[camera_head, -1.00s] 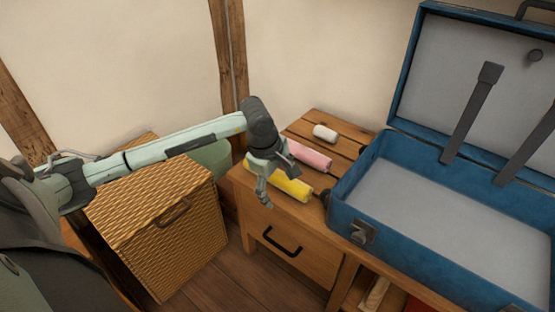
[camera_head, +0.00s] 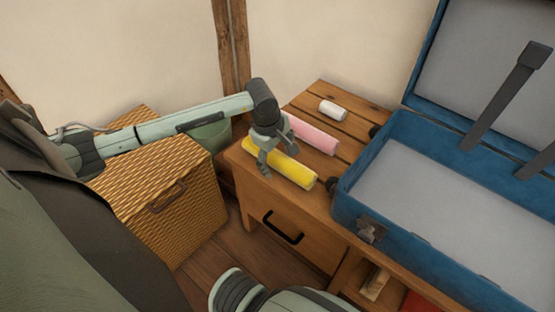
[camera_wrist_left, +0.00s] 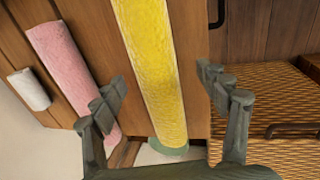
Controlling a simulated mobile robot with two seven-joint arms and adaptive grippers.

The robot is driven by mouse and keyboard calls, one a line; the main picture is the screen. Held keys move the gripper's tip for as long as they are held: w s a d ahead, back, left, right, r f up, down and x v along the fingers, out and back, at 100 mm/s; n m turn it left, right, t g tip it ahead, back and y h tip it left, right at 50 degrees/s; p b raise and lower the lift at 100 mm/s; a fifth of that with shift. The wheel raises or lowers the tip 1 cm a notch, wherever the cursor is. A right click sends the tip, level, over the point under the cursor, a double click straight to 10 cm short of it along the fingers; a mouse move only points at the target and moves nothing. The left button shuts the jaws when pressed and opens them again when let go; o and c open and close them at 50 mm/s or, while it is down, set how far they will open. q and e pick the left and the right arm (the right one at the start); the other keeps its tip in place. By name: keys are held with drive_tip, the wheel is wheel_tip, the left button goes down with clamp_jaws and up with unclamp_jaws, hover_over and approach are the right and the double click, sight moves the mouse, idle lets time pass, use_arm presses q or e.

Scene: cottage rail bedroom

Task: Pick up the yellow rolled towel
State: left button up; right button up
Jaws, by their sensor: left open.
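The yellow rolled towel (camera_head: 291,171) lies on the wooden bedside cabinet, beside a pink rolled towel (camera_head: 313,136). My left gripper (camera_head: 266,163) is over the left part of the yellow towel, open and empty. In the left wrist view, the yellow towel (camera_wrist_left: 153,62) runs between the two spread fingers of the left gripper (camera_wrist_left: 168,100), with room on both sides. I cannot tell from the views how far the fingertips are above the cabinet top. My right gripper is not in view.
A small white roll (camera_head: 333,107) lies behind the pink towel. An open blue suitcase (camera_head: 352,207) stands close on the right. A wicker chest (camera_head: 160,200) and a green bin (camera_head: 212,138) are to the left of the cabinet (camera_head: 312,202).

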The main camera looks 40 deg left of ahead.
use_arm(q)
drive_tip(key=shift+x, duration=0.95)
drive_tip(key=shift+r, duration=0.1)
drive_tip(key=shift+c, duration=0.2)
drive_tip(key=c, duration=1.2)
drive_tip(key=shift+c, duration=0.3)
drive_tip(key=shift+w+r, duration=0.1)
drive_tip(key=shift+r, duration=0.05)
